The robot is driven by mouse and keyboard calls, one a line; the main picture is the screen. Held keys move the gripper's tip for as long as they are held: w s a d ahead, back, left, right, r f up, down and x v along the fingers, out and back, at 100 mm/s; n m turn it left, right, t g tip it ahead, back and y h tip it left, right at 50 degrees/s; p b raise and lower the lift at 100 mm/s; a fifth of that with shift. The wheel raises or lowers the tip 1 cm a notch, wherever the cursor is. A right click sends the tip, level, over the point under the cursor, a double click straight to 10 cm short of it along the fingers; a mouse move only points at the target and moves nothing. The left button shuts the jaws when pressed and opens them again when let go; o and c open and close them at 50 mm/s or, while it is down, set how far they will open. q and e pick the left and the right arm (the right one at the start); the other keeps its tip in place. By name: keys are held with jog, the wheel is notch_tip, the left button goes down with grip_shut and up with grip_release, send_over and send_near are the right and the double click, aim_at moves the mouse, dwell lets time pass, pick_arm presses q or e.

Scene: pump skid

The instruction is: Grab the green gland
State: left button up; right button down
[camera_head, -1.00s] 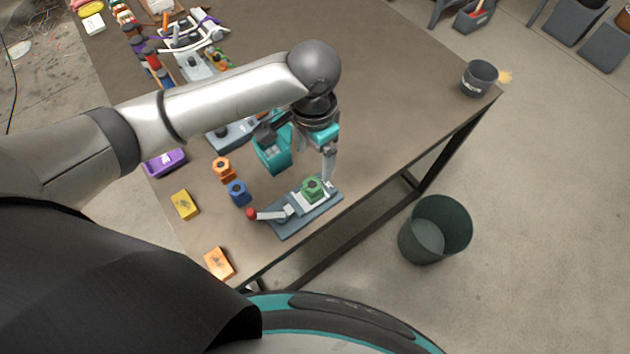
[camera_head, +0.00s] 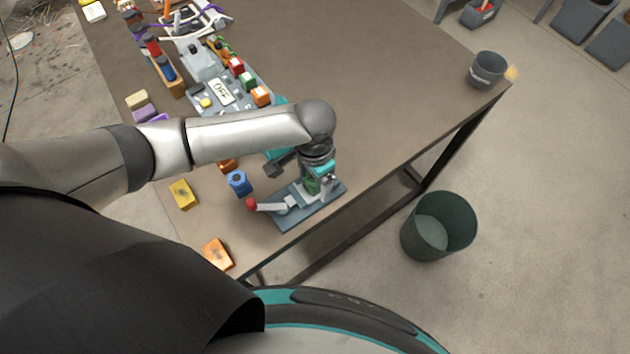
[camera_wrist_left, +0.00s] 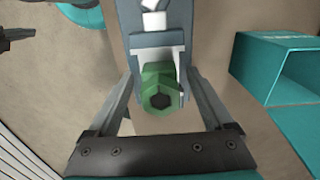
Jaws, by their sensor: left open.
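The green gland (camera_wrist_left: 160,88) sits in the pale holder of a grey clamp fixture (camera_head: 290,215) that has a red-tipped lever (camera_head: 251,204). In the head view the green gland (camera_head: 311,186) is partly hidden by my left gripper (camera_head: 320,188), which has come down over the fixture. In the left wrist view the gland shows as a green hex with a dark centre hole. My left gripper's fingers (camera_wrist_left: 162,100) stand apart on either side of it, with gaps between them and the gland. My right gripper is not in view.
A blue block (camera_head: 238,183), a yellow block (camera_head: 183,194) and an orange block (camera_head: 217,254) lie left of the fixture. A teal bin (camera_wrist_left: 280,70) stands close by on the right in the wrist view. The table's front edge runs just past the fixture.

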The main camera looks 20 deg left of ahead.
pick_arm(q)
grip_shut()
dwell(0.7)
